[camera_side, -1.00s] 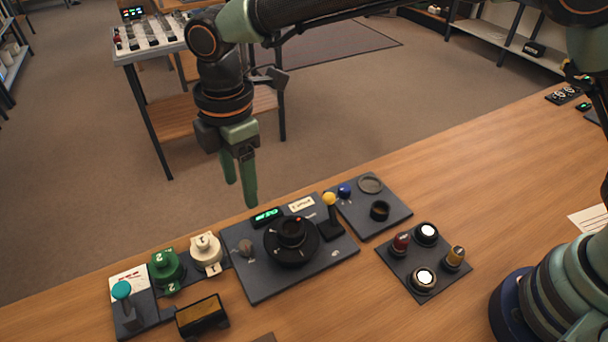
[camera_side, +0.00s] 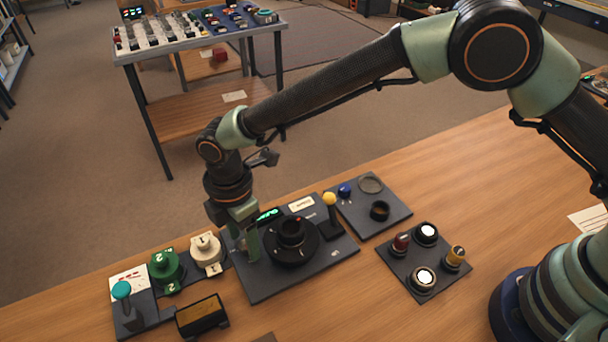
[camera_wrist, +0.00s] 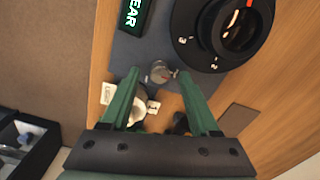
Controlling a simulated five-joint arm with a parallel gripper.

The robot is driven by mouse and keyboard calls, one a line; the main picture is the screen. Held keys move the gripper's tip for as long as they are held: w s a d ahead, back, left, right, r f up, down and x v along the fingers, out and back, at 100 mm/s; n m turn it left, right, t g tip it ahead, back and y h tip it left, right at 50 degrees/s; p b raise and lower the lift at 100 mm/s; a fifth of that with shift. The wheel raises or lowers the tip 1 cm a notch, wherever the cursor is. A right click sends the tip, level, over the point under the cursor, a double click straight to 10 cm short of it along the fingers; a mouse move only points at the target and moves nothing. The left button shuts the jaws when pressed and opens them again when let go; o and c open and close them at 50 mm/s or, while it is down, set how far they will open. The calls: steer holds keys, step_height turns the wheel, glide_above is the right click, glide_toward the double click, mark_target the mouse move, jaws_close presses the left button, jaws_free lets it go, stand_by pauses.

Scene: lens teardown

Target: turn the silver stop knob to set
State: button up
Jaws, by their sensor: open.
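The silver stop knob (camera_wrist: 159,72) is small and rounded and sits on the dark grey panel (camera_side: 278,290), beside the black lens ring. In the wrist view it lies between my open fingertips, with a gap on both sides. My gripper (camera_side: 244,243) points down over the panel's left part; it also shows in the wrist view (camera_wrist: 158,75). In the side view the fingers largely hide the knob. I cannot tell the exact height of the fingertips or the knob's setting.
The black lens ring (camera_side: 291,240) stands close to the right of my fingers. A yellow-topped lever (camera_side: 330,208) is beyond it. White (camera_side: 207,252) and green (camera_side: 166,266) numbered dials are at left. A green-lit display (camera_wrist: 133,14) lies behind.

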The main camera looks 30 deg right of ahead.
steer(key=shift+f, duration=0.3)
jaws_close()
